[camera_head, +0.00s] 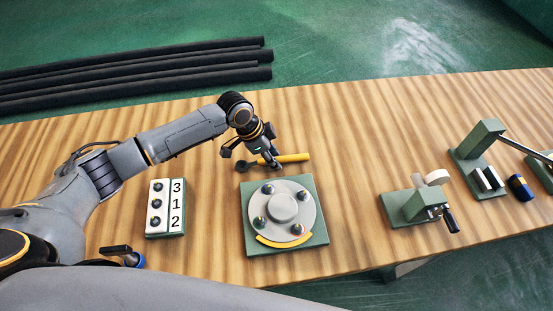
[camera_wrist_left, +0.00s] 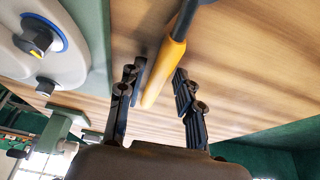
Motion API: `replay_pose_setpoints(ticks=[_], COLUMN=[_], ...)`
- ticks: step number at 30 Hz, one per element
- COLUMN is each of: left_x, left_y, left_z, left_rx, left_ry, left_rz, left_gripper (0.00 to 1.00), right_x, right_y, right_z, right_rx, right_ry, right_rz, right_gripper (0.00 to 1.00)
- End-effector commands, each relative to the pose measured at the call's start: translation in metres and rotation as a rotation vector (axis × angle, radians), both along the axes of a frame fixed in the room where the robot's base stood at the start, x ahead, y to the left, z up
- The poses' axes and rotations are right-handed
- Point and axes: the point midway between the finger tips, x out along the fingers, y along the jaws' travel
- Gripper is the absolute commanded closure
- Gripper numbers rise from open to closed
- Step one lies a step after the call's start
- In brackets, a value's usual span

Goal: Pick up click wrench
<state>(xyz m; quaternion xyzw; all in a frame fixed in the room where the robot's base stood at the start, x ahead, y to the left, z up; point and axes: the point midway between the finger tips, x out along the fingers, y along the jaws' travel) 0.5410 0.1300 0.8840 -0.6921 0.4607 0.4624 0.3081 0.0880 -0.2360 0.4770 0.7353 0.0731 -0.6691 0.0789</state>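The click wrench (camera_head: 291,158) lies on the wooden table behind the round dial plate, with a yellow handle and a dark shaft and head pointing left. My left gripper (camera_head: 256,154) is low over it, near where the handle meets the shaft. My right gripper is not in view.
The green dial plate (camera_head: 257,240) with its grey disc stands just in front of the wrench. A block numbered 3, 1, 2 (camera_head: 165,208) is to the left. A green clamp fixture (camera_head: 404,207) and a lever fixture (camera_head: 484,139) stand at right. The table behind the wrench is clear.

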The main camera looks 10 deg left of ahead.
Motion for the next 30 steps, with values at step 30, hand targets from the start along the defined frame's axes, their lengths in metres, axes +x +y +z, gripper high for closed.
replay_pose_setpoints(ticks=[30], left_x=[-0.039], left_y=[0.026], left_z=[0.086], left_rx=[0.002], left_ry=[-0.007], left_rz=[0.000], left_gripper=[1.00], right_x=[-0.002], right_y=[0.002], right_z=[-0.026], right_rx=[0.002], right_ry=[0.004], right_rz=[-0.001], right_gripper=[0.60])
